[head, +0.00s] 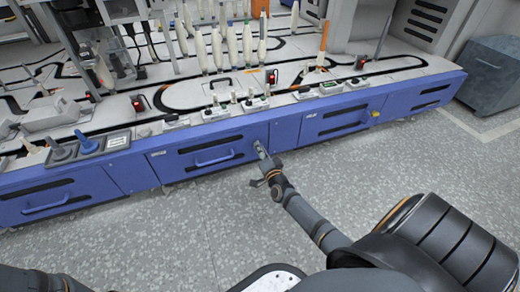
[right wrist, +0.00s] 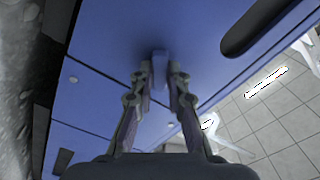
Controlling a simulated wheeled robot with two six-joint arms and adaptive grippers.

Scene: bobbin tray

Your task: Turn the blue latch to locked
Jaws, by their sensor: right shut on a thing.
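The blue latch (right wrist: 159,66) is a small upright tab on the blue cabinet front, in the middle of the right wrist view. My right gripper (right wrist: 158,78) is shut on it, with one finger on each side. In the head view my right gripper (head: 261,150) reaches the cabinet front beside the right end of a blue drawer (head: 185,162). The latch is hidden behind the fingers there, and I cannot tell its locked mark. My left gripper is out of view; only dark parts of my arm show at the lower left.
The long blue cabinet carries a grey machine top (head: 215,90) with several white bobbins standing on it. A dark grey bin (head: 490,75) stands at the right. The speckled floor in front is clear.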

